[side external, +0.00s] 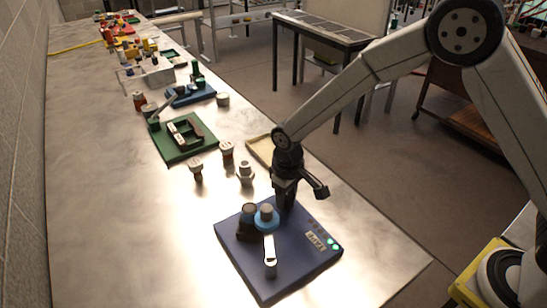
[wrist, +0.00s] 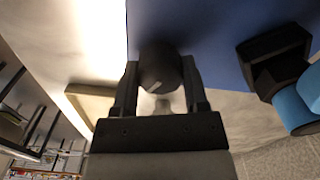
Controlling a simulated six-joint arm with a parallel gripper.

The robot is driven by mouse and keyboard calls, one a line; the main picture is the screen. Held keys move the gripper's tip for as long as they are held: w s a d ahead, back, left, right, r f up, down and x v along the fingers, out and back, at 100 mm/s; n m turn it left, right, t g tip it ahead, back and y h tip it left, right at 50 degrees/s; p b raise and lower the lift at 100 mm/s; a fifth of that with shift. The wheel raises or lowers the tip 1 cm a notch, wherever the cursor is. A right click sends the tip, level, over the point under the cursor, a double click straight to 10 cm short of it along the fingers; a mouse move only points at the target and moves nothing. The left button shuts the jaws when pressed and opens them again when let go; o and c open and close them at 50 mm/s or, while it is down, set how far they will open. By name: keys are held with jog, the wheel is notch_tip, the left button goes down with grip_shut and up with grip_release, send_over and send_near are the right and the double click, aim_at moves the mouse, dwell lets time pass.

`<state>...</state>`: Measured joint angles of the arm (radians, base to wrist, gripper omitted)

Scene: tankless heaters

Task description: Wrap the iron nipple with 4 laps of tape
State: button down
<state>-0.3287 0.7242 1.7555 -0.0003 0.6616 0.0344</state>
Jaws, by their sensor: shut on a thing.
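My gripper (side external: 285,198) points down at the far edge of a dark blue board (side external: 236,262). The wrist view shows its two fingers (wrist: 160,85) shut on a dark round piece (wrist: 158,66) with a pale mark across its end; I cannot tell whether this is the iron nipple. A light blue ring (side external: 266,223), which looks like the tape, sits on the board around a grey-topped post, just left of my gripper. A dark block (side external: 246,224) stands beside it. The wrist view also shows blue tape (wrist: 297,112).
Pale fittings stand behind the board: one nearest (side external: 245,174), others left (side external: 196,170) and farther back (side external: 227,152). A tan tray (side external: 262,150) lies behind my gripper. A green fixture (side external: 172,155) stands farther along. The bench's left side is clear. Small green lights show on the board's right.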

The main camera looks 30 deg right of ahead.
jog(key=m, duration=0.4)
jog(key=shift+m, duration=2.6)
jog(key=shift+c, duration=0.5)
grip_release()
jog(key=shift+r, duration=3.95)
